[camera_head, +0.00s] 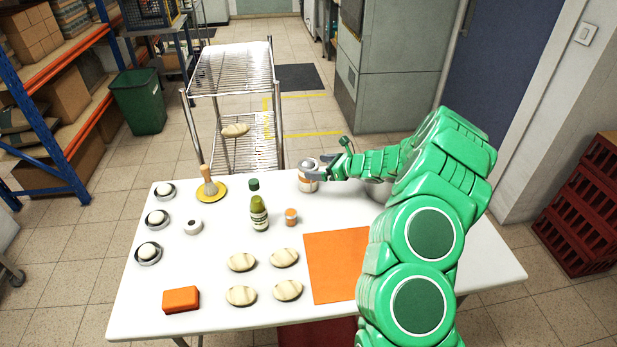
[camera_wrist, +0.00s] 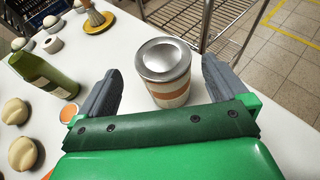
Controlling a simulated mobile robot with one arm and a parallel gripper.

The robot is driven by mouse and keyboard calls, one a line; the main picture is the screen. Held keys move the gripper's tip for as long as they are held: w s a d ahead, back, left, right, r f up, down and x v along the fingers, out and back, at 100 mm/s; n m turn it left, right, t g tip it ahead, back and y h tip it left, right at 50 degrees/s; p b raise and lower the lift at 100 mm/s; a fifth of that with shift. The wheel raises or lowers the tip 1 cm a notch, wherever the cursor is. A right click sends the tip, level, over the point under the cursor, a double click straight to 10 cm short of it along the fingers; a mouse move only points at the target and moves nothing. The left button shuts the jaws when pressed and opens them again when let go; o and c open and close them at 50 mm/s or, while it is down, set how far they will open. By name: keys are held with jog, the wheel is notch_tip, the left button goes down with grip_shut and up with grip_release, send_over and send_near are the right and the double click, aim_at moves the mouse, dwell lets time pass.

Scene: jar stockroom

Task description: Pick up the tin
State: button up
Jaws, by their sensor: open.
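The tin (camera_wrist: 165,72) is a cylinder with a silver lid and a white side with an orange band. It stands upright on the white table (camera_head: 210,272), near the far edge. In the head view the tin (camera_head: 307,184) is partly covered by my gripper (camera_head: 318,172). In the wrist view my gripper (camera_wrist: 158,85) is open, with one dark finger to the left of the tin and one to the right. Gaps show between the tin and both fingers. The lower part of the tin is partly hidden by the gripper body.
A green bottle (camera_head: 259,214) and a small orange jar (camera_head: 291,217) stand left of the tin. A brush (camera_head: 208,183) stands on a yellow disc. Pale oval objects (camera_head: 242,262), an orange block (camera_head: 181,299) and an orange mat (camera_head: 335,262) lie nearer. A wire cart (camera_head: 233,85) stands behind the table.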

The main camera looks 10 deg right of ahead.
aim_at(309, 167)
jog(key=x, duration=0.4)
jog(key=shift+w+d+f, duration=0.1)
jog(key=shift+d+f, duration=0.05)
jog(key=shift+f, duration=0.2)
jog(key=shift+w+a+f, duration=0.15)
jog(key=shift+w+a, duration=0.3)
jog(key=c, duration=1.3)
jog(key=shift+o, duration=0.2)
